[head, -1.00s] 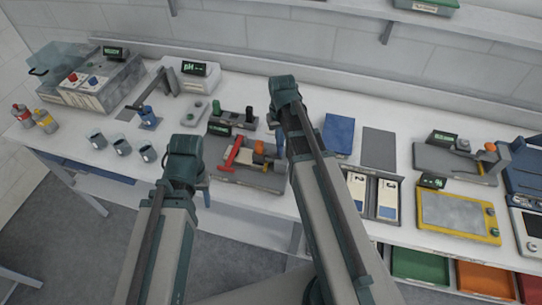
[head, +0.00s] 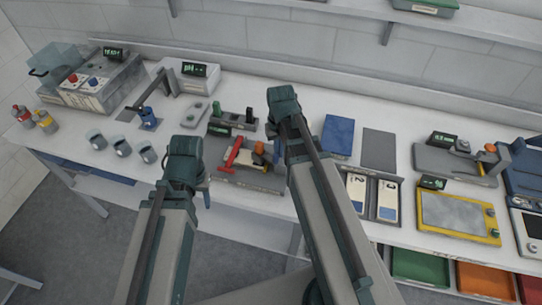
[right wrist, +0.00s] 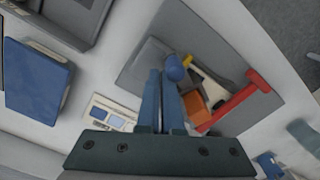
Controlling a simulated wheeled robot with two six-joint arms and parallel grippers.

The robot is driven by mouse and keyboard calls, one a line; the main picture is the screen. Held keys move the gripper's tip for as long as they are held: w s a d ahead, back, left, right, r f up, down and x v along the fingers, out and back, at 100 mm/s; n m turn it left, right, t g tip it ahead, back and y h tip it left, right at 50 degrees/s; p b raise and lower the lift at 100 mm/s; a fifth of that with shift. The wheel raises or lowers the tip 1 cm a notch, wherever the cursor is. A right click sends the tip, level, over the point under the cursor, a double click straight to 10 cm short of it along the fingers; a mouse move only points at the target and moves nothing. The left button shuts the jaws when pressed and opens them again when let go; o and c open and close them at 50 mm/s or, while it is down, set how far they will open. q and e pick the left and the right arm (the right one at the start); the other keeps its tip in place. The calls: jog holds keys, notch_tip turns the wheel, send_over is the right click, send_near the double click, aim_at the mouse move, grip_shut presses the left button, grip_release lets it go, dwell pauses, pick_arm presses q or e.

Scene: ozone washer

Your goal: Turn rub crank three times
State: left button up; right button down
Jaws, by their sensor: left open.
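The rub device is a grey tray (head: 262,181) on the bench, with a red T-shaped bar (head: 232,153) and an orange block (head: 259,148). The right wrist view shows the red bar (right wrist: 240,98), the orange block (right wrist: 195,105) and a round blue knob (right wrist: 175,68), which looks like the crank's handle. My right gripper (right wrist: 163,75) is over the tray with its blue fingers close together at the knob. Whether they clamp it is unclear. My left gripper (head: 203,190) is at the bench's front edge, left of the tray, mostly hidden by its wrist.
Several small cups (head: 121,147) stand left of my left arm. A stand with green and black knobs (head: 233,121) is behind the tray. To the right are a blue pad (head: 338,135), a grey pad (head: 378,148) and a yellow-framed panel (head: 455,215).

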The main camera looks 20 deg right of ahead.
jog(key=shift+s+a, duration=0.2)
jog(key=shift+s, duration=0.25)
jog(key=shift+s+a, duration=0.35)
jog(key=shift+a, duration=0.2)
jog(key=shift+s+a, duration=0.3)
jog(key=shift+a, duration=0.2)
jog(key=shift+s+a, duration=0.25)
jog(key=shift+a, duration=0.95)
jog(key=shift+a, duration=0.1)
jog(key=shift+w+a, duration=0.15)
jog(key=shift+a, duration=0.95)
